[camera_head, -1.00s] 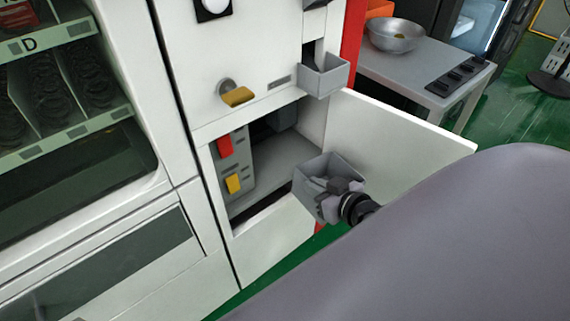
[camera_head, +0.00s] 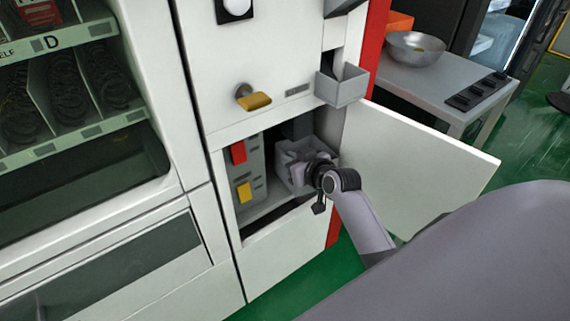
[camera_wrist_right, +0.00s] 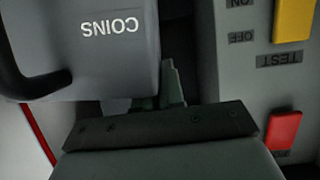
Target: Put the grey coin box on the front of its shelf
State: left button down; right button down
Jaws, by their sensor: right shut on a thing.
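The grey coin box (camera_head: 286,177) is in the right part of the open cabinet compartment, above the front of the grey shelf (camera_head: 264,207). I cannot tell whether its underside touches the shelf. My right gripper (camera_head: 307,168) is shut on the box, with its arm coming in from the lower right. In the right wrist view, which is upside down, the grey box face (camera_wrist_right: 110,45) bears the word COINS. The gripping point is unclear there. My left gripper is not in view.
A panel with a red switch (camera_head: 238,152) and a yellow switch (camera_head: 244,191) stands left of the box. The white door (camera_head: 420,165) is open to the right. A grey cup (camera_head: 343,88) juts out above the opening. A dark-edged grey part (camera_wrist_right: 165,135) shows in the wrist view.

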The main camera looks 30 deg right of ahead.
jog(key=shift+w, duration=0.55)
jog(key=shift+w+b, duration=0.35)
jog(key=shift+w, duration=0.7)
jog(key=shift+s+f+b, duration=0.15)
jog(key=shift+f+b, duration=0.15)
jog(key=shift+f, duration=1.25)
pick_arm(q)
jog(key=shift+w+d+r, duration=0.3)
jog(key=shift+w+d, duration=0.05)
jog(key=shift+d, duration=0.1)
pick_arm(e)
jog(key=c, duration=1.2)
grip_release()
jog(key=shift+c, duration=0.2)
